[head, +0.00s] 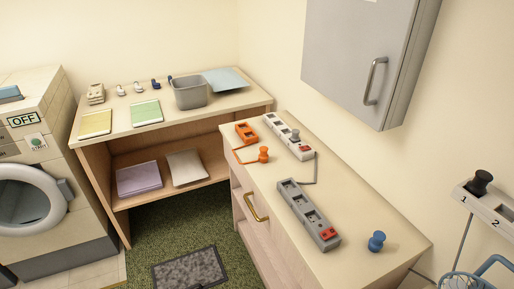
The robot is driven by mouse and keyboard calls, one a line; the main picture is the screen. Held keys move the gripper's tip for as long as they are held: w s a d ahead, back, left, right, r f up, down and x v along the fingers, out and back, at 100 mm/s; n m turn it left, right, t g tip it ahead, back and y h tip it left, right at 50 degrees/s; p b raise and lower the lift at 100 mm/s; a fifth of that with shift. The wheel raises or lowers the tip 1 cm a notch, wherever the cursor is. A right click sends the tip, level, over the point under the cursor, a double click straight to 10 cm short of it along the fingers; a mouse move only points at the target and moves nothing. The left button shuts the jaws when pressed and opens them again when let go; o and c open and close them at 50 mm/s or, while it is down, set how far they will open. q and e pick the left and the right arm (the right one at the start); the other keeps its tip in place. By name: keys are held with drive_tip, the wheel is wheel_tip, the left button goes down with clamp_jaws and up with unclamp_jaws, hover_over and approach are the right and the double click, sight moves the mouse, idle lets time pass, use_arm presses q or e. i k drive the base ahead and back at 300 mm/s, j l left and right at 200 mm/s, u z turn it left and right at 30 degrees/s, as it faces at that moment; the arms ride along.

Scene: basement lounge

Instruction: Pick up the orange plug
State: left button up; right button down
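The orange plug (263,154) stands on the light wooden cabinet top (354,219), near its left edge. An orange cord runs from it to an orange socket block (246,132) just behind it. The plug appears to be out of any socket. Neither of my grippers shows in the head view.
A shelf unit (180,117) adjoins at the back left; a washing machine (45,170) stands further left.

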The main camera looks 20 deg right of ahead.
sight(263, 156)
drive_tip(key=i+j+z, duration=0.15)
drive_tip(key=z, duration=0.3)
drive_tip(key=i+j+z, duration=0.1)
drive_tip(key=j+z, duration=0.15)
drive_tip(key=z, duration=0.2)
drive_tip(key=i+j+z, duration=0.2)
drive_tip(key=j, duration=0.35)
drive_tip(key=j+z, duration=0.2)
drive_tip(key=j, duration=0.35)
drive_tip(key=i+j+z, duration=0.15)
drive_tip(key=j, duration=1.25)
drive_tip(key=i+j, duration=0.1)
drive_tip(key=j, duration=0.75)
drive_tip(key=i+z, duration=0.05)
